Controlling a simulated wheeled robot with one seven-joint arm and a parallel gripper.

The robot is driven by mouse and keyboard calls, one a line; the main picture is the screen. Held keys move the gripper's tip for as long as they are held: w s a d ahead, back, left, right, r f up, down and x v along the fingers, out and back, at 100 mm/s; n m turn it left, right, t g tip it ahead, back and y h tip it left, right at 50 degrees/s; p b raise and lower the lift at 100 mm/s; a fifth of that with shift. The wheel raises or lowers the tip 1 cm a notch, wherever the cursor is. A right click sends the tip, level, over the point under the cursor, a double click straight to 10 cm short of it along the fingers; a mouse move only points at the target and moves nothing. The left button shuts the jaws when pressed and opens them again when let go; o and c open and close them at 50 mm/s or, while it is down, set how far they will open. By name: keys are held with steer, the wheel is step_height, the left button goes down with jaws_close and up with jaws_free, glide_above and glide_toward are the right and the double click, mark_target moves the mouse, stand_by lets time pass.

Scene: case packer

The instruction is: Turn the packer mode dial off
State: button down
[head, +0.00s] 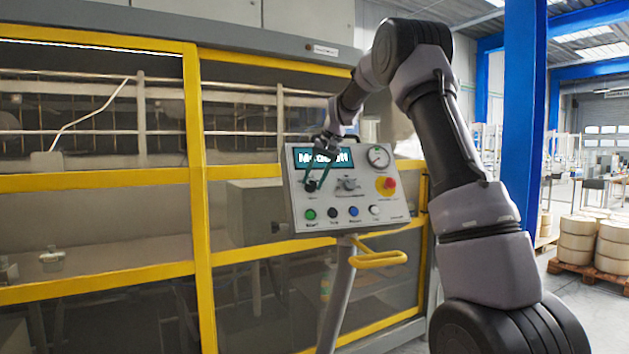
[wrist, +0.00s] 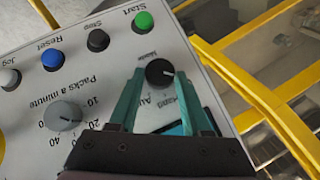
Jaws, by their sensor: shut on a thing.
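The packer mode dial (wrist: 159,73) is a small black round knob on the light grey control panel (head: 350,212). Its white pointer mark points right in the wrist view, where the panel lettering is upside down. Labels reading Hand and Auto are partly visible between the fingers. My gripper (wrist: 161,80) has its two teal fingers on either side of the dial and is shut on it. In the head view my gripper (head: 314,183) reaches down over the panel's left side, and its fingers partly hide the dial and the display (head: 323,158).
A rate dial (wrist: 62,117) sits beside the mode dial. Start (wrist: 143,20), Stop (wrist: 98,40), Reset (wrist: 52,60) and Jog buttons line the panel edge.

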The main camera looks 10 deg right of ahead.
steer(key=shift+f, duration=0.1)
steer(key=shift+c, duration=1.8)
jaws_free()
steer(key=v, duration=1.1)
